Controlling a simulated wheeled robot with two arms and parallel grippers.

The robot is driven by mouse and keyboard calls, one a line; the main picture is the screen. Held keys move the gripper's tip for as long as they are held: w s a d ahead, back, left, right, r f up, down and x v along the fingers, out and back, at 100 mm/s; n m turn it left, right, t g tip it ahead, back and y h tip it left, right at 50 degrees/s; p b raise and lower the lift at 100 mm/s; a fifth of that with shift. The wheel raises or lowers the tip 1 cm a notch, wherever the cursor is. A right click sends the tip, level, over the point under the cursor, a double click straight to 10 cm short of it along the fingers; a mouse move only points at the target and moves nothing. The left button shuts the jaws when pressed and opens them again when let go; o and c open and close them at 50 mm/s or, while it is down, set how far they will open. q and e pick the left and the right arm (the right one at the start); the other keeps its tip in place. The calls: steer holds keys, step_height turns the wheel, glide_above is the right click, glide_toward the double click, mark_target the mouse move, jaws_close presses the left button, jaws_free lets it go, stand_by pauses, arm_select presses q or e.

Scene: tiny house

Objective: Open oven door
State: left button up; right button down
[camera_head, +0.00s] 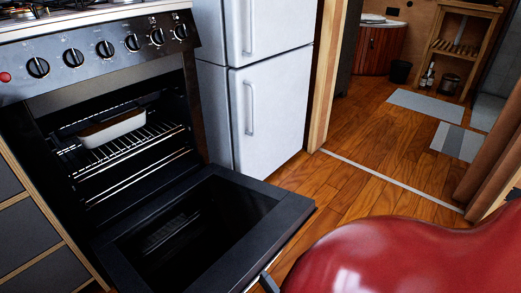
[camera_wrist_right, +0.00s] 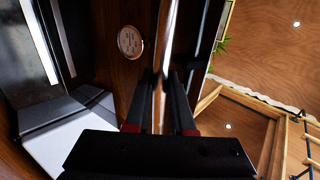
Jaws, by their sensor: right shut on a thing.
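The oven (camera_head: 95,75) stands at the left in the head view. Its door (camera_head: 285,203) is folded far down and looks nearly flat, with the dark cavity exposed. The door's metal handle (camera_wrist_right: 167,35) runs between the two black fingers of my right gripper (camera_wrist_right: 162,80) in the right wrist view. My right gripper is shut on this handle. In the head view only a small dark part of it shows at the bottom edge, by the door's outer edge. My left gripper is not in view.
A white dish (camera_head: 112,129) sits on a wire rack (camera_head: 135,150) inside the oven. A white fridge (camera_head: 270,105) stands right of the oven. Wooden floor (camera_head: 365,190) is clear toward the doorway. Grey mats (camera_head: 425,105) lie beyond it.

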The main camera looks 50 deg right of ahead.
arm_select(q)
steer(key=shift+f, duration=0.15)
arm_select(e)
steer(key=shift+f, duration=0.2)
steer(key=c, duration=0.8)
jaws_free()
